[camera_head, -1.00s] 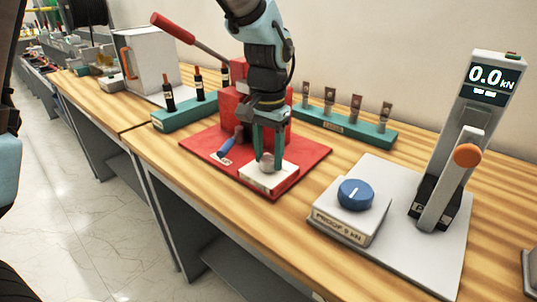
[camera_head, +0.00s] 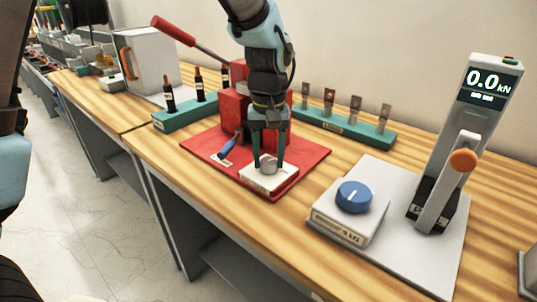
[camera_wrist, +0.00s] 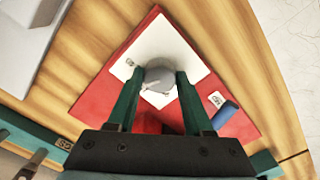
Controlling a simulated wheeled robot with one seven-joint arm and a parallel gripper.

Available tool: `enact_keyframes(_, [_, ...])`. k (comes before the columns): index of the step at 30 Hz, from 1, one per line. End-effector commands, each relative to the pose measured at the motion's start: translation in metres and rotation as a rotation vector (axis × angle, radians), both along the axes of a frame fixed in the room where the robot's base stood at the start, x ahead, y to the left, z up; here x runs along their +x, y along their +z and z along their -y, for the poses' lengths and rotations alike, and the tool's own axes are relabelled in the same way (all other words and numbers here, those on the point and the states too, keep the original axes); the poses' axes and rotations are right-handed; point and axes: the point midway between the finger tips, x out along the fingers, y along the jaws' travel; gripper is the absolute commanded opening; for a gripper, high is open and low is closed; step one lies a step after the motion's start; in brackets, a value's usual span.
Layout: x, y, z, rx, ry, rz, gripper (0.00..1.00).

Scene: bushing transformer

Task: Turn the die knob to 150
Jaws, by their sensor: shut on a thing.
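The die knob (camera_wrist: 158,74) is a round grey knob on a white block (camera_head: 258,180) at the front of the red press base (camera_head: 205,148). In the wrist view it sits between my two green fingers, with a pointer mark on its lower left side. My gripper (camera_head: 269,164) points down and is shut on the knob; the gripper also shows in the wrist view (camera_wrist: 160,76). The setting that the pointer marks is not readable. A small label (camera_wrist: 130,62) lies left of the knob on the block.
The press has a red lever (camera_head: 174,31) and a small blue handle (camera_head: 228,148). To the right, a grey plate carries a blue knob (camera_head: 354,196) and a lever with an orange end (camera_head: 463,160); its display (camera_head: 489,82) reads 0.0 kN. Green racks (camera_head: 345,129) stand behind.

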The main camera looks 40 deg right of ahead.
Motion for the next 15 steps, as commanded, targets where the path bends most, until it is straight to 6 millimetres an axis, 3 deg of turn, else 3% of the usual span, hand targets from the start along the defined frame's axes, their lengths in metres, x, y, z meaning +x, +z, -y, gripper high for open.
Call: enact_keyframes(15, [0.0004,0.0012,0.0007,-0.002,0.348,0.001,0.0])
